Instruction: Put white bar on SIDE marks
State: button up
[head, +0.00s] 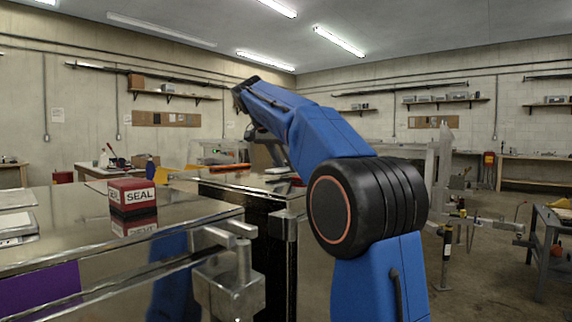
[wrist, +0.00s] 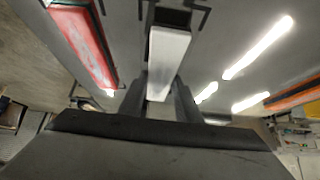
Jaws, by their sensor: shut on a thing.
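In the wrist view my gripper (wrist: 163,92) is shut on a white bar (wrist: 168,52), which points away from me between the dark fingers. The bar's far end lies beside a dark rectangular patch, between black angled marks (wrist: 201,16) on the shiny metal top; I cannot read any label there. I cannot tell whether the bar touches the surface. In the head view my arm reaches over the far metal top (head: 245,180), and the gripper is mostly hidden behind the arm.
A red-and-white SEAL box (head: 131,193) stands on the nearer metal top. Metal latch hardware (head: 232,280) projects at its corner.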

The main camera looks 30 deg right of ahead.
jog(key=shift+f, duration=0.5)
jog(key=o, duration=1.1)
jog(key=shift+f, duration=0.1)
jog(key=shift+o, duration=0.2)
jog(key=shift+r, duration=0.5)
jog(key=v, duration=1.2)
jog(key=shift+r, duration=0.25)
